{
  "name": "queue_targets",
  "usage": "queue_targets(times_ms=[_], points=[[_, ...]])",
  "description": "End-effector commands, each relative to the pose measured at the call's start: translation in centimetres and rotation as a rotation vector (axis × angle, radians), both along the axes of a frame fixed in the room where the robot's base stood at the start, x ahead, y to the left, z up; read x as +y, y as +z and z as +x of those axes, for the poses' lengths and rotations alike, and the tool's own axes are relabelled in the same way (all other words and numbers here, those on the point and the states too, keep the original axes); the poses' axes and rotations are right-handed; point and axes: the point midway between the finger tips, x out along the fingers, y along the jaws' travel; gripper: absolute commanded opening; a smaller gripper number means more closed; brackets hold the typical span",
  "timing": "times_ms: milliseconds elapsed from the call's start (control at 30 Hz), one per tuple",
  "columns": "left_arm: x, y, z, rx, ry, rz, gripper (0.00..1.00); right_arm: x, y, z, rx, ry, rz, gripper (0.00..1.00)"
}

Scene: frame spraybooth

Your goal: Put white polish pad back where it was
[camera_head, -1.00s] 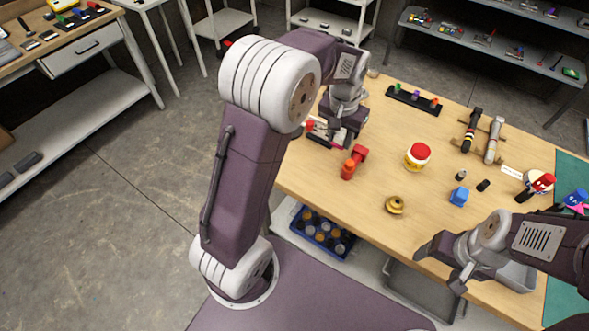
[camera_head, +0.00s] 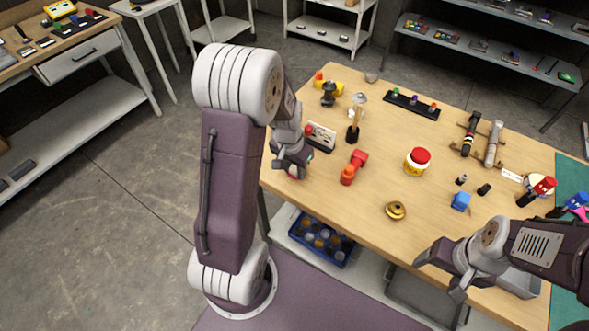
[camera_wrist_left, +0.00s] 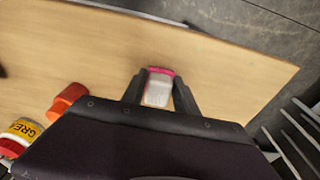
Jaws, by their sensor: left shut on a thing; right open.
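The white polish pad (camera_wrist_left: 157,92), a white block with a pink layer along one edge, is between the fingers of my left gripper (camera_wrist_left: 158,95) in the left wrist view. In the head view my left gripper (camera_head: 294,168) is shut on it over the left edge of the wooden table. Only a pink trace of the pad shows there; the gripper hides most of it. I cannot tell how high the pad is above the table. My right gripper (camera_head: 435,275) is open and empty at the table's front edge.
A small stand with a white panel (camera_head: 320,136) is just right of my left gripper.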

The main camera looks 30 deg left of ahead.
Motion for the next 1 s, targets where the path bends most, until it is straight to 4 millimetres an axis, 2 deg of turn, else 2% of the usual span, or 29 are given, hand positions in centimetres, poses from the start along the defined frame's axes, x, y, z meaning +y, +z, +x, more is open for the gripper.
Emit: queue_targets(times_ms=[333,367,400,433,767,867,1000], points=[[0.0,-0.5,0.0,-0.001,0.0,0.0,0.0,0.0,-0.3,0.0,0.0,0.0,0.0,0.72],[0.0,-0.4,0.0,-0.001,0.0,0.0,0.41,0.0,-0.2,0.0,0.0,0.0,0.0,0.72],[0.0,-0.3,0.0,-0.001,0.0,0.0,0.52,0.0,-0.2,0.0,0.0,0.0,0.0,0.72],[0.0,-0.3,0.0,-0.001,0.001,0.0,0.57,0.0,-0.2,0.0,0.0,0.0,0.0,0.72],[0.0,0.1,0.1,-0.002,0.001,0.0,0.57,0.0,0.2,0.0,0.0,0.0,0.0,0.72],[0.0,1.6,0.0,-0.006,0.001,0.0,0.57,0.0,0.4,0.0,0.0,0.0,0.0,0.72],[0.1,5.4,-0.4,-0.008,0.002,0.001,0.57,0.0,1.0,0.0,0.0,0.0,0.0,0.72]])
